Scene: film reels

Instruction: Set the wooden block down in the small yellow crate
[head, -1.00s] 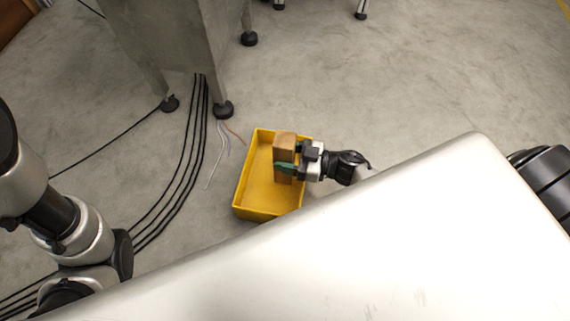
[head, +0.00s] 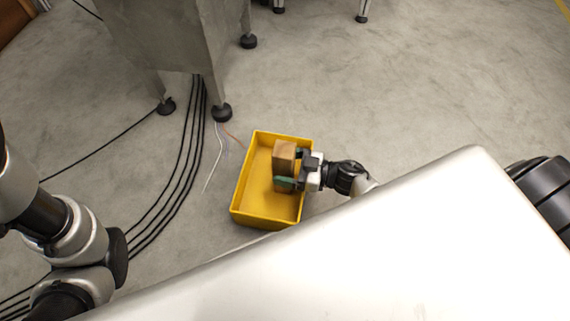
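The wooden block (head: 285,156) is upright, within the outline of the yellow crate (head: 251,217), toward its right side. My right gripper (head: 289,169) reaches in from the right and is shut on the block, with a green-padded finger across its front side. Part of the block is hidden by the gripper. I cannot tell whether its bottom touches the crate floor. The rest of the crate is empty. My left arm shows at the left edge, but its gripper is not in view.
The crate stands on a grey concrete floor (head: 400,90). A grey metal cabinet (head: 170,40) on dark feet stands behind it. Black cables (head: 180,165) and thin loose wires (head: 216,165) run along the floor to its left. The floor at the upper right is clear.

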